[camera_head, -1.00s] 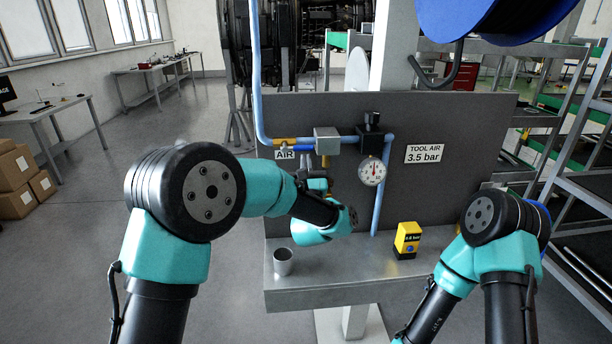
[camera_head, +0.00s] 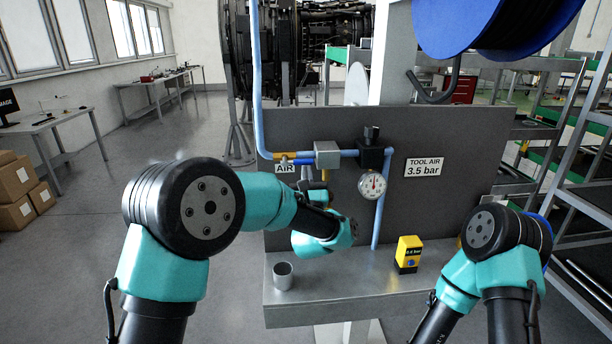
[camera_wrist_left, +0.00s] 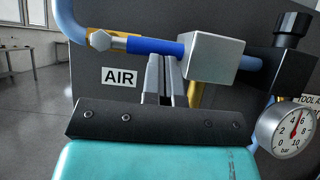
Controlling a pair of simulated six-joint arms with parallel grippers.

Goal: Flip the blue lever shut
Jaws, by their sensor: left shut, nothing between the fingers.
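The blue lever (camera_wrist_left: 155,46) lies level along the pipe line, to the left of the grey valve block (camera_wrist_left: 214,57). It also shows in the head view (camera_head: 303,161), left of the same block (camera_head: 327,154). My left gripper (camera_wrist_left: 166,62) is shut and empty. Its fingertips point up at the lever, close to the block's left side, and cover a small part of its lower edge. I cannot tell whether they touch it. In the head view the fingers are mostly hidden behind my forearm. My right arm shows at the right, but its gripper is out of view.
A pressure gauge (camera_head: 372,185) hangs under a black regulator (camera_head: 371,155) right of the valve block. A metal cup (camera_head: 283,275) and a yellow device (camera_head: 408,254) stand on the grey shelf (camera_head: 340,306). A blue reel (camera_head: 480,25) hangs above. A grey panel stands behind the pipes.

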